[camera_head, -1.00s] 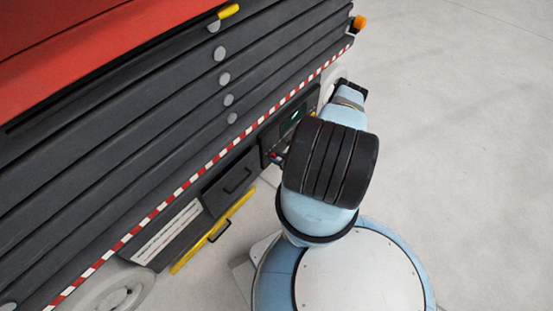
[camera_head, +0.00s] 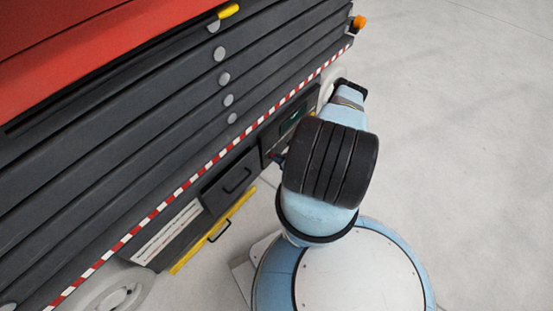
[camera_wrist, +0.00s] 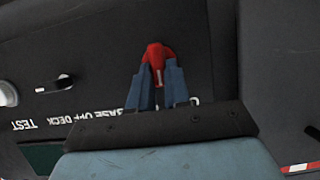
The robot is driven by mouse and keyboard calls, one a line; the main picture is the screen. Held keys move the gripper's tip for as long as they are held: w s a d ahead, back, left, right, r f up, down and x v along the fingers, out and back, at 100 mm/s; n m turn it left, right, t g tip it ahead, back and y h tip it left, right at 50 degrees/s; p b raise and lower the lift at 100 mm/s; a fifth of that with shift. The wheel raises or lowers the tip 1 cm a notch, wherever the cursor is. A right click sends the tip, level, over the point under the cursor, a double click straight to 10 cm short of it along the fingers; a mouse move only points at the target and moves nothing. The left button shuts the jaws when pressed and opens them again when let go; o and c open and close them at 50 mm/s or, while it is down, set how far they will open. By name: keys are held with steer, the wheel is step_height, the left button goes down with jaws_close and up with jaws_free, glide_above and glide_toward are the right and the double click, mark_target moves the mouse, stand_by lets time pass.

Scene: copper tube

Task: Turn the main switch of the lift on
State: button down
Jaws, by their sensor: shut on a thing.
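The red main switch (camera_wrist: 155,55) sits on the dark control panel (camera_wrist: 95,60) in the wrist view, with a pale mark on its handle. The switch and my fingertips cannot be made out clearly there.
A black drawer-like box (camera_head: 231,181) and a yellow bar (camera_head: 215,232) are along the lift's base. Bare floor (camera_head: 455,130) lies to the right.

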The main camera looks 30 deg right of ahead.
steer(key=shift+d, duration=0.1)
steer(key=shift+w+d+f+m+g+y, duration=0.1)
steer(key=shift+d+m+g+y, duration=0.1)
steer(key=shift+m+y, duration=0.8)
steer(key=shift+w+d+f+m+g+y, duration=0.2)
steer(key=shift+m+y, duration=0.4)
steer(key=shift+m, duration=0.75)
steer(key=shift+s+d+f+m+y, duration=0.1)
steer(key=shift+d+m+y, duration=0.15)
steer(key=shift+m+y, duration=0.75)
steer(key=shift+m, duration=0.25)
steer(key=c, duration=1.1)
jaws_free()
steer(key=v, duration=1.3)
steer(key=shift+s+d+r, duration=0.1)
steer(key=shift+s+r, duration=0.1)
steer(key=shift+s, duration=0.2)
steer(key=shift+o, duration=0.2)
